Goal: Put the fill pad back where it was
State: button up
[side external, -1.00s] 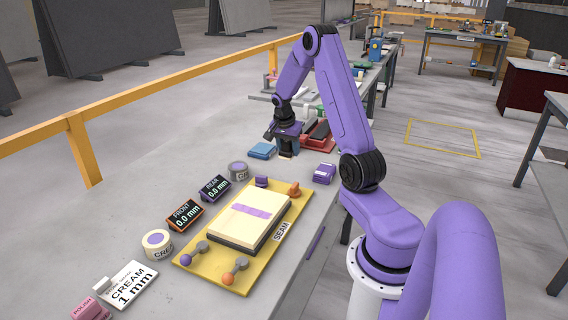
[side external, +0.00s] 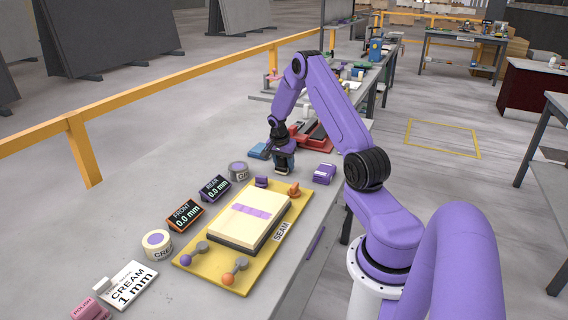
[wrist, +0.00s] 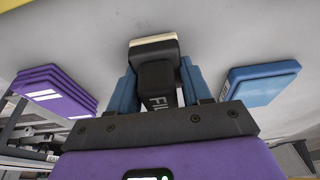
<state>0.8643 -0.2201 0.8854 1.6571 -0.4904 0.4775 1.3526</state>
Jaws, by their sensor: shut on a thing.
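The fill pad (wrist: 153,75) is a dark block with a cream sole and the letters "FIL" in the wrist view. My gripper (wrist: 160,88) is shut on it, a blue finger on each side. In the side external view my gripper (side external: 284,160) is over the far part of the slab, between a blue pad (side external: 259,151) and a purple stack (side external: 324,173).
A yellow tray (side external: 193,262) with a cream block (side external: 246,225) lies nearer. Two readout boxes (side external: 184,214) and labelled tubs (side external: 156,244) stand left of it. A red tool (side external: 328,146) is behind my gripper. The blue pad (wrist: 262,82) and purple stack (wrist: 52,88) flank it in the wrist view.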

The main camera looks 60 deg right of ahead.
jog(key=o, duration=1.3)
jog(key=shift+f, duration=0.1)
